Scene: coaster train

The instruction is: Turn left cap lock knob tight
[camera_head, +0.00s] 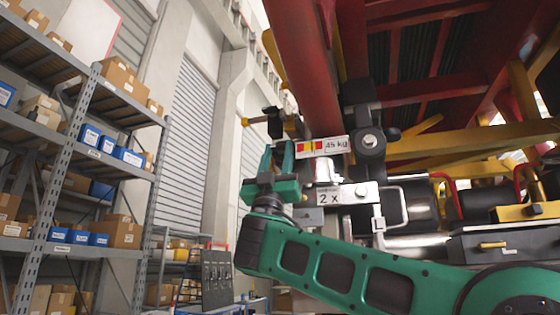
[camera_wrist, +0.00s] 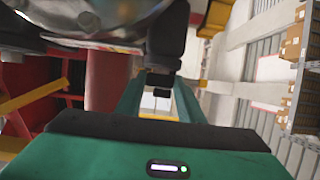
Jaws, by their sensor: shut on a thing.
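My gripper (camera_head: 283,155) is green and points upward beside the coaster train's underside in the head view. In the wrist view its two green fingers (camera_wrist: 160,92) stand on either side of a dark knob (camera_wrist: 161,80), which I take to be the left cap lock knob. The gripper is shut on it. The knob hangs from a dark stem below a rounded grey metal part (camera_wrist: 95,18). In the head view the fingers and the train's parts hide the knob's grip area. Its turn angle cannot be told.
A red tube (camera_head: 305,70) rises behind. Shelves with boxes (camera_head: 75,150) stand left, with open room between.

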